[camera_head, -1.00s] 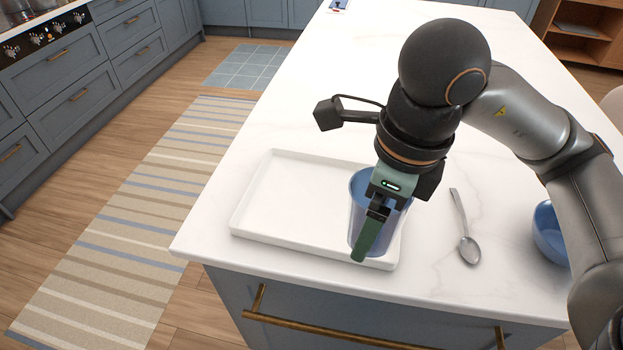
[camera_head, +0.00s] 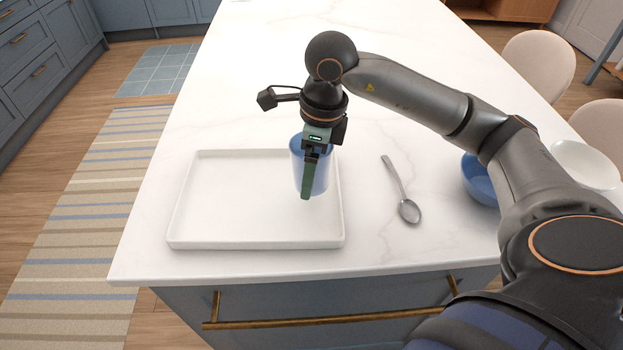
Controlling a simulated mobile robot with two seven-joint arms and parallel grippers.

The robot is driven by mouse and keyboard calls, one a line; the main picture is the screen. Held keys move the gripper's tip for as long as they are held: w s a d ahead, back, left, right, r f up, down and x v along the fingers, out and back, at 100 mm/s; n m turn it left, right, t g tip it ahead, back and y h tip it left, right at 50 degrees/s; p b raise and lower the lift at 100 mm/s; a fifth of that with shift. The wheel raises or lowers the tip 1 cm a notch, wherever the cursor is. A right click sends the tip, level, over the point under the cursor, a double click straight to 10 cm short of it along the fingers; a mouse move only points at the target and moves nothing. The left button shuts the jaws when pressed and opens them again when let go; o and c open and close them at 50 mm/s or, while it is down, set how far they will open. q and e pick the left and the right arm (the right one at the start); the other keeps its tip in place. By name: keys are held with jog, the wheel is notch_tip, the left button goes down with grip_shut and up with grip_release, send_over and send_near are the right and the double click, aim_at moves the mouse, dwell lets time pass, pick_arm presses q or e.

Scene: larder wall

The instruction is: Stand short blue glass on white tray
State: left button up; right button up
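The short blue glass (camera_head: 321,178) is upright at the right part of the white tray (camera_head: 215,240), near its right rim. I cannot tell whether its base touches the tray or is slightly above it. My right gripper (camera_head: 307,185) points down at the glass and is shut on it. One green finger shows in front of the glass wall; the other finger is hidden. My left gripper is not in view.
A spoon (camera_head: 408,209) lies right of the tray. A blue bowl (camera_head: 478,180) is further right, partly behind my arm, with a white bowl (camera_head: 585,165) beyond. The tray's left and middle are empty. The counter's front edge is close to the tray.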

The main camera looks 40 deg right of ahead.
jog(key=shift+w+d+f, duration=0.15)
jog(key=shift+f, duration=0.85)
jog(key=shift+w+d+f, duration=0.1)
jog(key=shift+w+f, duration=0.05)
jog(key=shift+f, duration=0.8)
jog(key=shift+f, duration=0.15)
jog(key=o, duration=1.5)
jog(key=shift+r+p, duration=0.35)
jog(key=r, duration=0.7)
jog(key=s+d+r, duration=0.1)
jog(key=r, duration=0.3)
jog(key=shift+r, duration=0.3)
jog(key=shift+s, duration=0.1)
